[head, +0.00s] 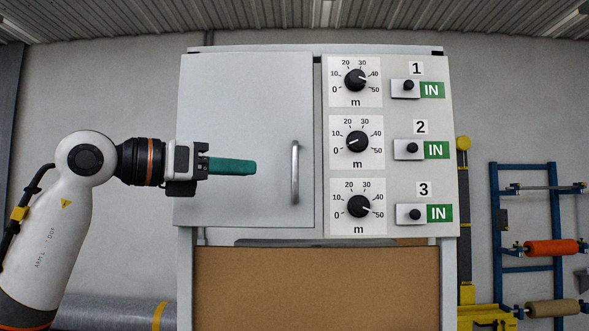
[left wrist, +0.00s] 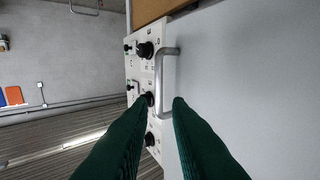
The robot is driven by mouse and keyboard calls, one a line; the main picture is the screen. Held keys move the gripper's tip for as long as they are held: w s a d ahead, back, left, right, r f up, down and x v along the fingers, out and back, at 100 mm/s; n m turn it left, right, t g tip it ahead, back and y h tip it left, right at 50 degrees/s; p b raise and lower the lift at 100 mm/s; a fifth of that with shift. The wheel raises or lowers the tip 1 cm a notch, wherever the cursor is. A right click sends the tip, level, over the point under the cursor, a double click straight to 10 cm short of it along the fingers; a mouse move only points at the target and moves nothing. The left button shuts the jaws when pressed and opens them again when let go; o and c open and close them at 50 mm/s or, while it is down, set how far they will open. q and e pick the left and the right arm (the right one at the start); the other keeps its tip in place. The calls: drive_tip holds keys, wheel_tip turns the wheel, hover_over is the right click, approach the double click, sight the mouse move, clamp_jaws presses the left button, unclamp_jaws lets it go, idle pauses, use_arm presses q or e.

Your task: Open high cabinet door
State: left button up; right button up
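The high cabinet door (head: 250,110) is a light grey panel on the left of the cabinet and looks shut. Its vertical metal bar handle (head: 295,172) is near the door's lower right edge. My left gripper (head: 250,167) is in front of the door, its green fingers pointing right, a short way left of the handle. In the left wrist view the two green fingers (left wrist: 160,110) are spread apart with nothing between them. The handle (left wrist: 166,82) shows ahead, beyond the fingertips, and the fingers do not hold it. My right gripper is in neither view.
Right of the door is a panel with three black dials (head: 356,142) and several small knobs (head: 412,147). A brown board (head: 315,285) is below the door. A blue rack (head: 494,230) with rolls stands at the right.

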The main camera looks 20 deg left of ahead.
sight(296, 198)
use_arm(q)
drive_tip(key=p+x, duration=0.4)
drive_tip(key=x, duration=0.5)
drive_tip(key=shift+w+d+r, duration=0.1)
drive_tip(key=shift+w+d, duration=0.1)
drive_tip(key=shift+d, duration=0.1)
drive_tip(key=shift+w+d, duration=0.3)
drive_tip(key=shift+w, duration=0.2)
clamp_jaws()
